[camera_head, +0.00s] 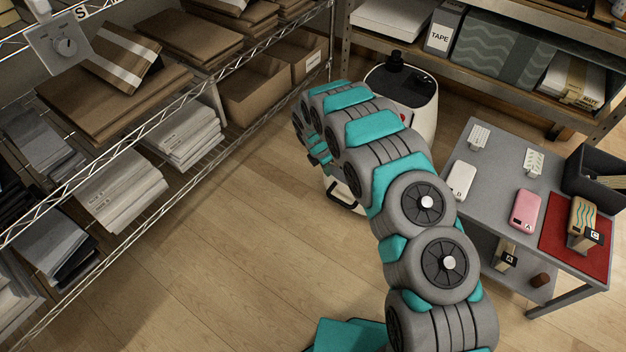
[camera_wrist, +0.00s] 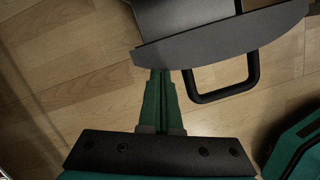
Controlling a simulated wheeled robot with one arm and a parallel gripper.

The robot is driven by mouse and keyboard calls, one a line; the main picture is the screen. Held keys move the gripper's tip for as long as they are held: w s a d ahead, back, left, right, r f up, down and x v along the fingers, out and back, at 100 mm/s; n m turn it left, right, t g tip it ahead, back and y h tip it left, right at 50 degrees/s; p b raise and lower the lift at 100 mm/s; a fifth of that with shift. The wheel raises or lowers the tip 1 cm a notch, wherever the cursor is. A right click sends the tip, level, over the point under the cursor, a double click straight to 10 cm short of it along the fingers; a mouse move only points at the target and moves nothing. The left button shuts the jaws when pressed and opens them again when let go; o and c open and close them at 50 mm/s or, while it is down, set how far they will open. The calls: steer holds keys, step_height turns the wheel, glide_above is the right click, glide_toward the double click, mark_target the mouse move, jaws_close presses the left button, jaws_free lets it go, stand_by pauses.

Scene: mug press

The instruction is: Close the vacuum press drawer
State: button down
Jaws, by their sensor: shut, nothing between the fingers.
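The vacuum press (camera_head: 420,112) is a white rounded machine with a dark top, standing on the floor behind my arm in the head view. Its drawer handle (camera_head: 342,198) shows low at its front, partly covered by my arm. In the wrist view the grey curved drawer front (camera_wrist: 222,42) crosses the top, with a black loop handle (camera_wrist: 252,78) on its right half. Part of the drawer body (camera_wrist: 185,14) shows behind the front. My gripper (camera_wrist: 158,74) is shut and empty, its green fingertips at the drawer front's edge, left of the handle. I cannot tell if they touch.
A grey side table (camera_head: 498,180) with phone cases and a red mat (camera_head: 573,248) stands to the right. A wire shelf (camera_head: 150,180) with cartons and packs runs along the left. A storage shelf (camera_head: 520,100) stands at the back. The wooden floor (camera_head: 240,240) between is clear.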

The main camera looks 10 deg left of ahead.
steer(key=w+d+p, duration=0.1)
steer(key=w+d, duration=0.2)
steer(key=w, duration=0.4)
steer(key=shift+w, duration=0.1)
steer(key=shift+a, duration=0.1)
